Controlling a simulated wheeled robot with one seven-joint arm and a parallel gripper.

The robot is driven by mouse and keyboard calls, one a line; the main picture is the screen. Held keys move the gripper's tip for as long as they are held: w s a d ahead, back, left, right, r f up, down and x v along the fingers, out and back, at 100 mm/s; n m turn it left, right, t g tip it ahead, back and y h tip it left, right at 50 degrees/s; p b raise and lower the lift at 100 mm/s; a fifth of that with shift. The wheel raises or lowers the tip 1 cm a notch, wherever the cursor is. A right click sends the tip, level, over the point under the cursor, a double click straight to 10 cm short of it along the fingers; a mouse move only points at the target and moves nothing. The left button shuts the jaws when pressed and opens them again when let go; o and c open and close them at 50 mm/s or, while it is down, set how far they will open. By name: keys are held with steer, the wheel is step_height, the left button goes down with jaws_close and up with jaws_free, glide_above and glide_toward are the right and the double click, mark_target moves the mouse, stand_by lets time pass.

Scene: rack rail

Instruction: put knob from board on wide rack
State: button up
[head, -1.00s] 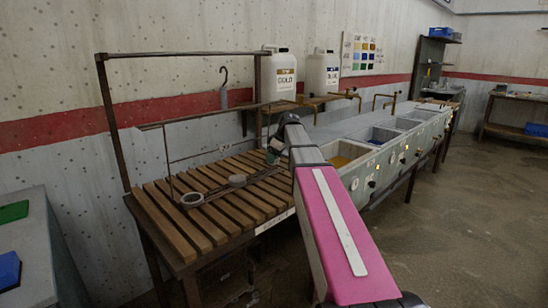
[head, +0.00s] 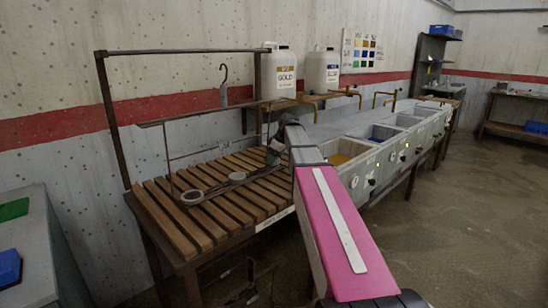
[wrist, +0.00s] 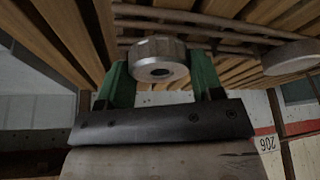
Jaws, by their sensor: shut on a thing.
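My gripper (wrist: 160,80) has green fingers, shut on a round grey metal knob (wrist: 158,60) with a dark hole in its face. In the head view the gripper (head: 272,157) shows small at the right end of the slatted wooden rack (head: 168,222), mostly hidden by my pink arm. The held knob cannot be made out there. In the wrist view the knob is in front of the slats; I cannot tell whether it touches them. Two other round grey pieces, one nearer (head: 192,197) and one farther (head: 237,178), are at a thin wire frame over the slats. I cannot identify the board for certain.
White jugs (head: 279,72) stand behind. Tanks (head: 350,152) with taps lie to the right. A grey counter (head: 45,245) is at the left.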

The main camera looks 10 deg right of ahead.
steer(key=shift+f, duration=0.7)
steer(key=o, duration=1.1)
